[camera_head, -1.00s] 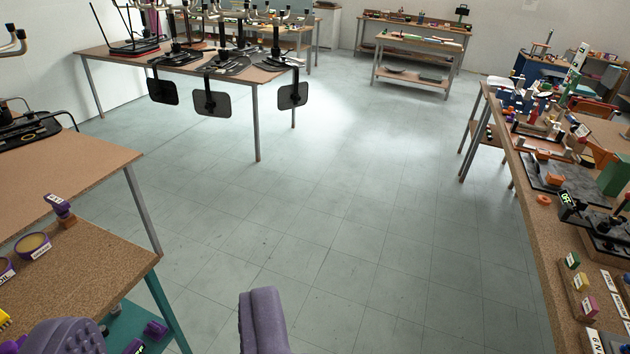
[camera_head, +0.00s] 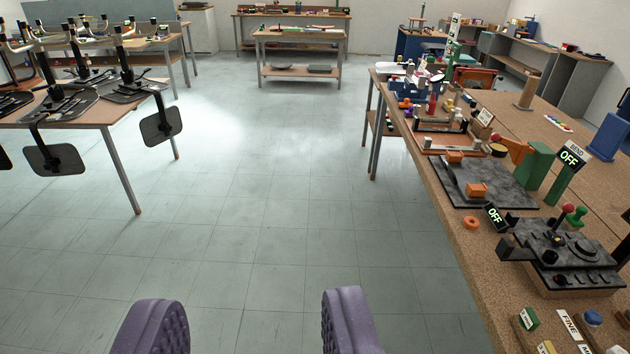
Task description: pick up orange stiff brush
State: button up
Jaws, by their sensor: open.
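My gripper (camera_head: 250,325) shows at the bottom of the view, with two purple ribbed fingers wide apart. It is open and empty, with bare floor ahead of it. I cannot make out an orange stiff brush for certain in this view. Small orange pieces lie on the right workbench (camera_head: 462,262), among them an orange ring (camera_head: 471,222) and orange blocks (camera_head: 477,190), but none clearly reads as a brush.
The tiled floor (camera_head: 240,200) is clear down the middle. A table (camera_head: 110,112) with upturned chair parts stands at left, black panels overhanging its edge. A low wooden bench (camera_head: 300,50) stands at the back. Machines with OFF signs (camera_head: 572,156) crowd the right workbench.

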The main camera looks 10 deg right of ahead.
aim_at(404, 105)
jog(key=i+z, duration=0.15)
jog(key=i, duration=1.15)
jog(key=i+j+z, duration=0.1)
jog(key=i, duration=1.15)
